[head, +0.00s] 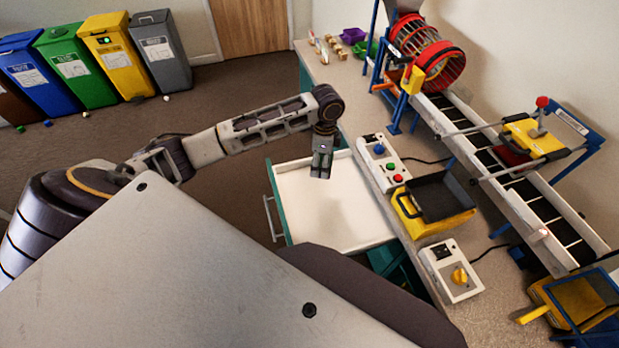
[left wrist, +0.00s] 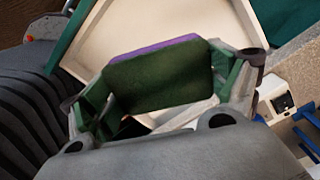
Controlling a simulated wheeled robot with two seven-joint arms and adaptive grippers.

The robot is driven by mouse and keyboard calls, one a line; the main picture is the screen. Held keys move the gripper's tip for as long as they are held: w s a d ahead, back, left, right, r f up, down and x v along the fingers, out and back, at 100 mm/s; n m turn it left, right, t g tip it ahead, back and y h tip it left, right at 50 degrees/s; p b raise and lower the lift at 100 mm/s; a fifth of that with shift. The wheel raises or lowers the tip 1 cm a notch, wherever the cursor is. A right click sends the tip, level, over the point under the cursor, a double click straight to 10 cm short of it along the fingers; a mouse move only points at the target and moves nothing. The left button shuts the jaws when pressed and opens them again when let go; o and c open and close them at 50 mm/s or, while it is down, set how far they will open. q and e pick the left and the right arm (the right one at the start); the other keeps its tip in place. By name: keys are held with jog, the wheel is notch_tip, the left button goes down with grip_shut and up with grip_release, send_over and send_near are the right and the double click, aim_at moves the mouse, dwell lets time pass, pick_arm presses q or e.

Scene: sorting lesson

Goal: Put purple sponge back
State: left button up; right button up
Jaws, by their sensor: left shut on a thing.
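The purple sponge (left wrist: 158,76) shows in the left wrist view as a dark green pad with a thin purple layer along its top edge. My left gripper (head: 321,171) is shut on it, with one finger at each side. In the head view the gripper points down over the open white drawer (head: 358,232), and the sponge cannot be made out there. The drawer looks empty where it shows, and its pale inside (left wrist: 190,22) lies behind the sponge in the left wrist view. My right gripper is not in view.
Right of the drawer, the worktop holds a button box (head: 384,163), a yellow bin with a black tray (head: 436,203), a dial box (head: 451,271) and a conveyor (head: 505,180). Green and purple bowls (head: 353,35) stand at the back. Coloured waste bins (head: 118,56) line the far wall.

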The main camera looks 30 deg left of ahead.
pick_arm(q)
jog(key=f+m+b, duration=0.1)
jog(key=a+f+m+b, duration=0.2)
jog(key=shift+w+f+m, duration=0.3)
jog(key=shift+w+m, duration=0.1)
jog(key=w+a+f+m+b, duration=0.1)
jog(key=a+f+m+b, duration=0.3)
jog(key=f+m+b, duration=0.3)
jog(key=shift+w+a+f+m+b, duration=0.2)
jog(key=shift+w+m+b, duration=0.25)
jog(key=shift+m, duration=0.45)
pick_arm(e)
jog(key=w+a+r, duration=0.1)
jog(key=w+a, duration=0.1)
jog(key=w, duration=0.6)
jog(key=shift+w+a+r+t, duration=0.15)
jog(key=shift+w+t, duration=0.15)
pick_arm(q)
jog(key=shift+s+r, duration=0.1)
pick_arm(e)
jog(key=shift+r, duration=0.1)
